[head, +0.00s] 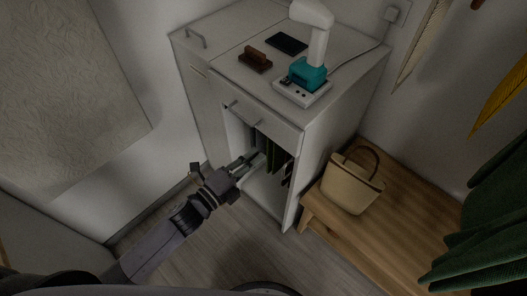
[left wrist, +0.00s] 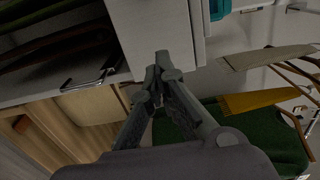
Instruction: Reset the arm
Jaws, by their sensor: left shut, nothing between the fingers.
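My left gripper (head: 244,165) reaches in from the left in the head view. Its fingers are at the open front of the white cabinet (head: 345,105), below the drawer handle. In the left wrist view the gripper (left wrist: 162,68) has its fingers together with nothing visible between them. A pale panel (left wrist: 150,35) lies behind the fingertips in that view. Whether the fingers touch the cabinet cannot be told. My right gripper is not in view.
On the cabinet top are a teal and white device (head: 308,75), a brown stamp-like block (head: 255,60) and a black phone (head: 287,44). A wooden bench (head: 400,215) with a tan handbag (head: 350,187) stands at right. Green cloth (head: 495,215) hangs far right. Floor (head: 235,240) is clear in front.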

